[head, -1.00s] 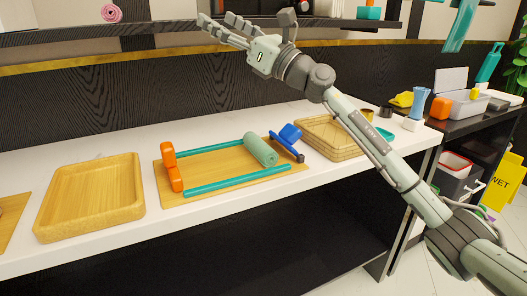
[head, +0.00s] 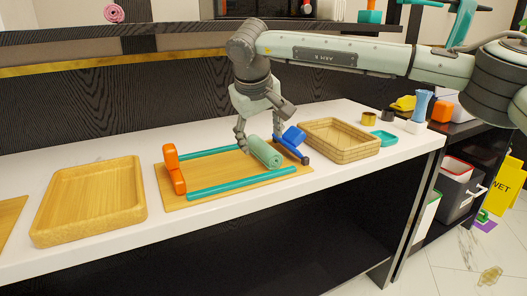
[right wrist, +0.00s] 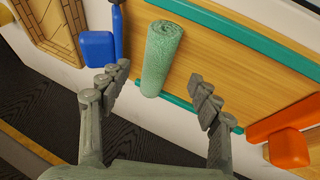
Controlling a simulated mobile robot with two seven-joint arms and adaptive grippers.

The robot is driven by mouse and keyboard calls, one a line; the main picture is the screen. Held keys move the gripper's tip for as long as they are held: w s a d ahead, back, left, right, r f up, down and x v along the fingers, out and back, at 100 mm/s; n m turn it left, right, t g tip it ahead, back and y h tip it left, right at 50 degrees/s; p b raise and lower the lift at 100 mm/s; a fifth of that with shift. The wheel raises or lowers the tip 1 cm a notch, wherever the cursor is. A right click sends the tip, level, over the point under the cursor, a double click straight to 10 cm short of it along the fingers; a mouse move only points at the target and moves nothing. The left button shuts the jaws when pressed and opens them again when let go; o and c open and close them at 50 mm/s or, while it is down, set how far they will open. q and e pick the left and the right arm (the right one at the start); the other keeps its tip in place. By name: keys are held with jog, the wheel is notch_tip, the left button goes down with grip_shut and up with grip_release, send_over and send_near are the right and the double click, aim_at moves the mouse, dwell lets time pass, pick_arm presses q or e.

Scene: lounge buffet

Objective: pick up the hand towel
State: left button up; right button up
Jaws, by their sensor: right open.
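The hand towel (head: 264,151) is a rolled, pale green cylinder on a wooden board (head: 216,192), between two teal bars. My right gripper (head: 258,147) is open and points down just above the board, at the towel's far end. In the right wrist view the towel (right wrist: 161,58) lies ahead, between the lines of the spread fingers (right wrist: 160,95). The fingers look apart from it, with nothing held. My left gripper is not in view.
Orange blocks (head: 173,170) stand at the board's left and a blue block (head: 293,136) stands close right of the towel. A wooden tray (head: 90,232) sits left and a woven tray (head: 340,150) right. A dark shelf (head: 180,30) runs above the counter.

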aim_at(263, 145)
jog(key=x, duration=0.5)
jog(key=shift+w+r, duration=0.2)
jog(key=shift+w, duration=0.1)
jog(key=c, duration=1.3)
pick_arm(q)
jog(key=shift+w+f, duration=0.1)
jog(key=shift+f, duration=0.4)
pick_arm(e)
jog(key=shift+r, duration=0.1)
jog(key=shift+c, duration=0.2)
jog(key=shift+r, duration=0.1)
notch_tip(263, 145, up, 4)
jog(key=shift+a+r, duration=0.1)
jog(key=shift+r, duration=0.05)
jog(key=s+a+r, duration=0.5)
jog(key=a+r, duration=0.1)
jog(key=a, duration=0.4)
jog(key=shift+s+r, duration=0.15)
jog(key=shift+r, duration=0.1)
jog(key=shift+a, duration=0.15)
